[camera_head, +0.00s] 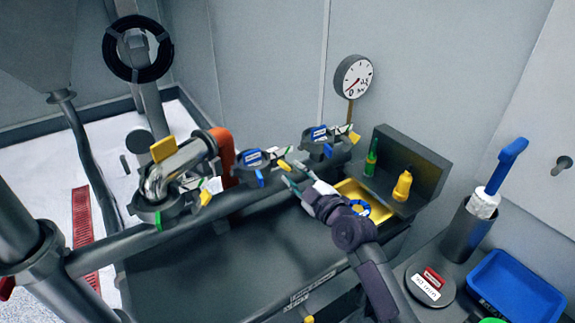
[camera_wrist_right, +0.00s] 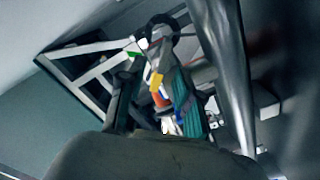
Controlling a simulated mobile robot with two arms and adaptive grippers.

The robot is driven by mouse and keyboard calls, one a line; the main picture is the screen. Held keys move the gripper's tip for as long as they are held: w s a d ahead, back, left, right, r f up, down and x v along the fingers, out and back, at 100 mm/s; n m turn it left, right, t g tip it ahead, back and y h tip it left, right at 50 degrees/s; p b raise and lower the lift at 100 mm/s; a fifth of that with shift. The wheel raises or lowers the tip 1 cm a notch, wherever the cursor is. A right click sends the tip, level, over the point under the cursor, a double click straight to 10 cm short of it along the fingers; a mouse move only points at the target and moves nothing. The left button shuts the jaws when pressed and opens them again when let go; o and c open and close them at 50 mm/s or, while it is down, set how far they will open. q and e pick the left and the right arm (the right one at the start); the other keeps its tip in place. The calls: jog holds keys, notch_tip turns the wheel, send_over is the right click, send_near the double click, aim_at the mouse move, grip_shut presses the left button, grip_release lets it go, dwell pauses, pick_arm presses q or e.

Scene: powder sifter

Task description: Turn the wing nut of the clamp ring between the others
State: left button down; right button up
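Three clamp rings sit along the grey pipe. The middle clamp ring (camera_head: 255,160) has blue parts and a yellow wing nut (camera_head: 284,165) on its right side. The left clamp ring (camera_head: 160,208) has yellow and green parts. The right clamp ring (camera_head: 325,145) has blue and yellow parts. My right gripper (camera_head: 291,177) reaches in from the lower right, with its tips close beside the middle ring's yellow wing nut. I cannot tell whether they touch it, or how far the fingers are apart. My left gripper is not in view.
A yellow tray (camera_head: 383,212) lies right of my gripper, with a yellow bottle (camera_head: 402,186) and green bottle (camera_head: 371,160) behind it. A gauge (camera_head: 353,76) stands at the back. A blue tray (camera_head: 518,286) and a brush holder (camera_head: 468,235) are at right.

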aim_at(291, 171)
jog(key=shift+x, duration=1.9)
grip_shut()
